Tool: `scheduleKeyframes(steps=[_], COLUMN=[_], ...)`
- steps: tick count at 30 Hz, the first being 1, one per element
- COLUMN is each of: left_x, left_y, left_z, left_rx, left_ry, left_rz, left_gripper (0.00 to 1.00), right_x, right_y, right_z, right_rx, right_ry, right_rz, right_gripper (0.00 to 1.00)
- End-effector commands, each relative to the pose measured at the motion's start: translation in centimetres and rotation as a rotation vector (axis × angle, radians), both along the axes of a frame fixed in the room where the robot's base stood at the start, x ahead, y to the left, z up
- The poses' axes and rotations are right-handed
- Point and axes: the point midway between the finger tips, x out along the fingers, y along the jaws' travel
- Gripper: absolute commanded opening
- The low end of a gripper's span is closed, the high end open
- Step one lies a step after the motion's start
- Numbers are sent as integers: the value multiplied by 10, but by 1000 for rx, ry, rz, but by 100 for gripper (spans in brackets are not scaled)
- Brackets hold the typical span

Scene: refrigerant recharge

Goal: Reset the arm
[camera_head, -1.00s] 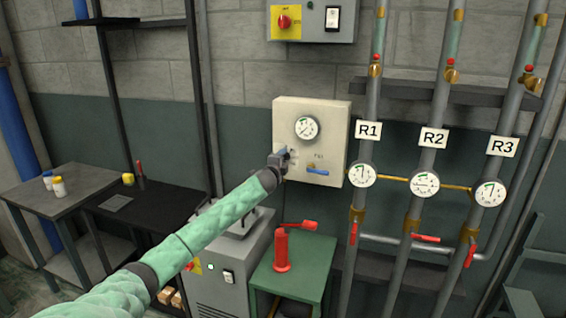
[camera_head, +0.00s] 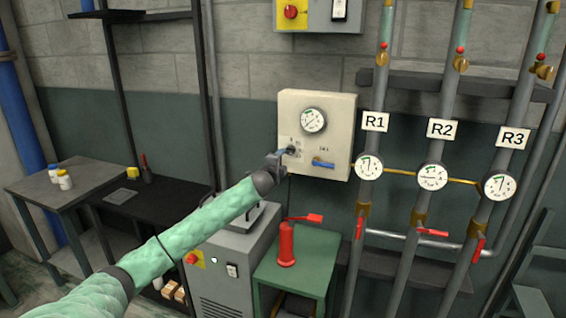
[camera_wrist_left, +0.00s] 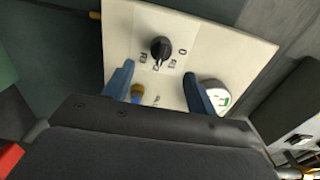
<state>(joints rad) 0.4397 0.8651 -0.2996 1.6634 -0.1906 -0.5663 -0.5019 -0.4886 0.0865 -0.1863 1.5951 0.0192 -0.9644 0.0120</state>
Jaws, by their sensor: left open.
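My left arm, in a green sleeve, reaches from the lower left up to the cream control box (camera_head: 335,108) on the wall. My left gripper (camera_head: 284,153) is at the lower left of the box's face. In the left wrist view the left gripper (camera_wrist_left: 160,88) is open, with its two blue fingers apart and nothing held between them. A black selector knob (camera_wrist_left: 161,48) stands on the panel just beyond the fingertips, apart from them. The box also carries a round gauge (camera_head: 313,120) and a blue-handled valve (camera_head: 323,165). My right gripper is not in view.
Three pipes marked R1, R2 and R3, with gauges and red-handled valves, stand right of the box. A green table (camera_head: 312,262) with a red cylinder (camera_head: 287,245) is below. A grey machine (camera_head: 236,275) and dark table (camera_head: 150,215) stand left of it.

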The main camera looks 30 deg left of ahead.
Motion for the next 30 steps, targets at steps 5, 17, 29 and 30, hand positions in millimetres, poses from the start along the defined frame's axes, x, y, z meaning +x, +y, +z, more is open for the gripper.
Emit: scheduleKeyframes(steps=[5,17,29,30], left_x=[0,-32,-155,-171], left_y=[0,-64,-191,-203], left_z=[0,-82,-229,-241], left_rx=[0,-156,-523,-561], left_ry=[0,89,314,339], left_rz=[0,2,83,97], left_gripper=[57,57,57,57], right_x=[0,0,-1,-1], right_y=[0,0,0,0], right_z=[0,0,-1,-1], right_rx=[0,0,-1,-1], right_ry=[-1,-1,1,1], right_rz=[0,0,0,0], right_gripper=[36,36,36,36])
